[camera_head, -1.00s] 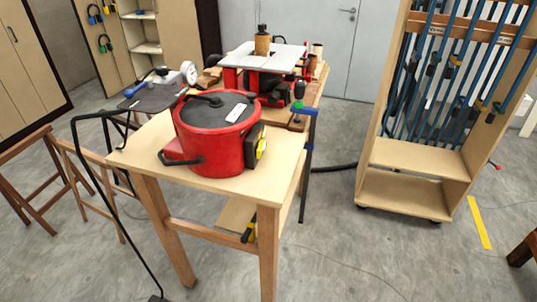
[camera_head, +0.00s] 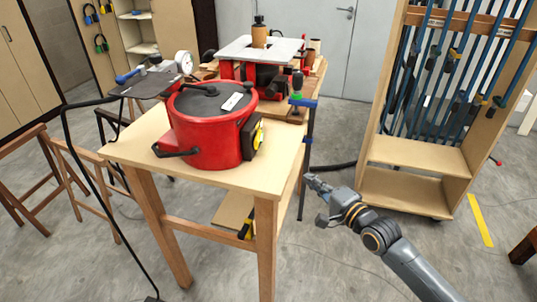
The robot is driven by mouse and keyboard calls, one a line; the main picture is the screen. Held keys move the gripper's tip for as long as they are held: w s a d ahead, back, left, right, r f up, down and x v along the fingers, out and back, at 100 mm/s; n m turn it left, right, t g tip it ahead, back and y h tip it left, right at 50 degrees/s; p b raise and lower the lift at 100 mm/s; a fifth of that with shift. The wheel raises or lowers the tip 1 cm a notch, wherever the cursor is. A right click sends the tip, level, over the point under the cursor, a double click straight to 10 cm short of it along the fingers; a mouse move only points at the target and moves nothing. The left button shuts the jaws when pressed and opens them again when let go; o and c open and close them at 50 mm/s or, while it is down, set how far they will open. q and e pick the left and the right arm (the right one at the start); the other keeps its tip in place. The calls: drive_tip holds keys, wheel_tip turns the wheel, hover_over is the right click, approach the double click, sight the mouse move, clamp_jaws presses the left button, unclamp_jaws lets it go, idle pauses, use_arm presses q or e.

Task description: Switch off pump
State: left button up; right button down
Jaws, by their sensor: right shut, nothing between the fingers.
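The pump is probably the round red pot-like unit (camera_head: 205,135) with a dark lid on the wooden table (camera_head: 135,155). A yellow and black part (camera_head: 252,138), perhaps its switch box, is on its right side. My right gripper (camera_head: 310,180) is just right of the table's front right corner, apart from the table and the red unit. It is shut and empty. My left gripper is not in view.
A second bench behind holds a red machine with a pale top (camera_head: 262,48). A wooden clamp rack (camera_head: 410,185) stands at the right. Wooden trestles (camera_head: 60,165) stand at the left. The grey floor between table and rack is mostly clear.

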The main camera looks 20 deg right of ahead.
drive_tip(key=shift+t+y, duration=0.4)
drive_tip(key=shift+y, duration=0.2)
drive_tip(key=r, duration=0.1)
drive_tip(key=a+r, duration=0.1)
drive_tip(key=r, duration=0.2)
drive_tip(key=shift+s+a+r, duration=0.3)
drive_tip(key=shift+a+r, duration=0.1)
drive_tip(key=p, duration=0.2)
approach(259, 143)
drive_tip(key=w+d, duration=0.1)
drive_tip(key=w, duration=0.1)
drive_tip(key=w+d, duration=0.1)
drive_tip(key=shift+w+d, duration=0.15)
drive_tip(key=shift+w, duration=0.25)
drive_tip(key=w+a, duration=0.1)
drive_tip(key=w+a+p, duration=0.1)
drive_tip(key=a, duration=0.1)
drive_tip(key=shift+w+a+f, duration=0.15)
drive_tip(key=shift+a, duration=0.35)
